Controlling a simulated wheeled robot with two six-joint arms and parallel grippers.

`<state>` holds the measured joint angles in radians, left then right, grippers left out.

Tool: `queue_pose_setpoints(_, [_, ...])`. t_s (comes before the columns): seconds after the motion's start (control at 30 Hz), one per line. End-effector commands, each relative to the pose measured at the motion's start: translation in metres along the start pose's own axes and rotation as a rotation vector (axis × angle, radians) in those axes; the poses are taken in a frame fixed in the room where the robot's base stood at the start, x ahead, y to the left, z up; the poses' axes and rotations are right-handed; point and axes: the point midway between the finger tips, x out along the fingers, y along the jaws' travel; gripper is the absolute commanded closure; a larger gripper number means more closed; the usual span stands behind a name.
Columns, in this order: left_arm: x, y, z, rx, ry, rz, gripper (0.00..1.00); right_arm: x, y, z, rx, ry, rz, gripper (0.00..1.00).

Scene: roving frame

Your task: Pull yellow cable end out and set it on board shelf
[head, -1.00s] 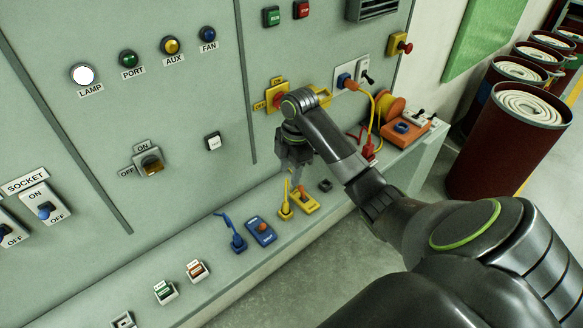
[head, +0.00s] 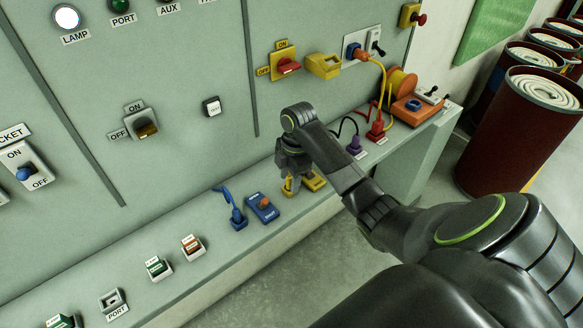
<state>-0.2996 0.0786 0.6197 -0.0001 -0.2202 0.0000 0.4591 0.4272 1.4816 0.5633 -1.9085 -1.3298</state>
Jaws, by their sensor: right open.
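My right gripper (head: 293,176) points down over the board shelf (head: 211,226), at the yellow plug (head: 287,189). Its jaws are open around or just above the plug; I cannot tell whether they touch it. The gripper hides most of the plug and its cable. A yellow block (head: 314,182) lies right beside it on the shelf, partly hidden. My left gripper is out of view.
A blue plug with a blue cable (head: 237,216) and a blue block (head: 263,207) stand left of the gripper. A purple plug (head: 354,146), a red plug (head: 376,131) and an orange box (head: 417,109) stand to the right. The shelf's left-middle has small switches (head: 193,247).

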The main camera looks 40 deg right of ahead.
Motion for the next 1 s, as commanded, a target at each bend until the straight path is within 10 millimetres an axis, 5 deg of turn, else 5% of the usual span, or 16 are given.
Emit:
queue_pose_setpoints(0.43, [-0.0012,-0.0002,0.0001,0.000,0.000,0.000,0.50,0.0116,-0.0001,-0.0001,-0.001,0.000,0.001,0.56])
queue_pose_setpoints(0.7, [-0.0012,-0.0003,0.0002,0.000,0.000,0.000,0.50,0.0116,-0.0004,-0.0001,-0.001,0.000,0.000,0.88])
queue_pose_setpoints(0.73, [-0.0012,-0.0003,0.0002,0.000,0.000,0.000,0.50,0.0116,-0.0004,-0.0001,-0.001,0.000,0.000,0.88])
queue_pose_setpoints(0.77, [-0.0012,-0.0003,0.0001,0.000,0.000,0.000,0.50,0.0116,-0.0004,-0.0001,-0.001,0.000,-0.001,0.62])
queue_pose_setpoints(0.8, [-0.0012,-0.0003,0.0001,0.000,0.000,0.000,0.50,0.0116,-0.0004,-0.0001,-0.001,0.000,-0.001,0.57])
queue_pose_setpoints(1.0, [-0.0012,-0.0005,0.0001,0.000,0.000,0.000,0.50,0.0115,-0.0003,-0.0002,-0.001,0.000,0.000,0.56])
